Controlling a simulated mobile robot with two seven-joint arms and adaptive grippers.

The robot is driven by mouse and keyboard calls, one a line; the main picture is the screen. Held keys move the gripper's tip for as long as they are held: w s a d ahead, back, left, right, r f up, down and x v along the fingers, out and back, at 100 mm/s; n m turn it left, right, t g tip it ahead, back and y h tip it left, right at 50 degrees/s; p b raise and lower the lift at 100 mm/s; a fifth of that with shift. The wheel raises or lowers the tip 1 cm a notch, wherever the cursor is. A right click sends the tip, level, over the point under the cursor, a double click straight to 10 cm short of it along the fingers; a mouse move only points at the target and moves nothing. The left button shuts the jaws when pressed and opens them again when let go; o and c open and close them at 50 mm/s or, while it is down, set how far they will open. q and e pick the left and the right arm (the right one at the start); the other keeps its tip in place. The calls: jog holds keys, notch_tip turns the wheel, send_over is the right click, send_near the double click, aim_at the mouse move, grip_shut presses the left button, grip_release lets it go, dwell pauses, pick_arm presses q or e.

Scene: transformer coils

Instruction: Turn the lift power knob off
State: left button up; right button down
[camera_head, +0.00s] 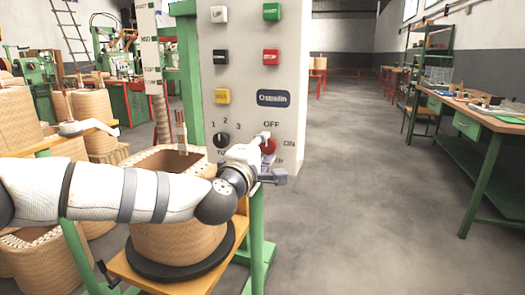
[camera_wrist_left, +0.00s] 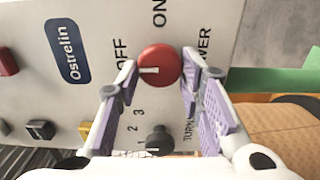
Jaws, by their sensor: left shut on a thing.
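The red lift power knob (camera_head: 268,145) sits low on the right of the grey control panel (camera_head: 240,75), with OFF printed above it and ON to its right. In the left wrist view the round red knob (camera_wrist_left: 158,62) lies between the purple-padded fingers of my left gripper (camera_wrist_left: 159,80), which is shut on it. Its white mark lies toward the OFF label. In the head view my left gripper (camera_head: 268,160) reaches the panel from the left and covers part of the knob and the POWER label. My right gripper is not in view.
A black TURNS knob (camera_head: 221,140) sits left of the red knob, with coloured buttons above. A wood-coloured coil (camera_head: 178,240) stands on a black disc below my left arm. Green-legged workbenches (camera_head: 480,120) stand at the right; the floor between is clear.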

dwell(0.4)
pick_arm(q)
jog(key=o, duration=1.2)
jog(key=shift+c, duration=0.2)
jog(key=v, duration=1.2)
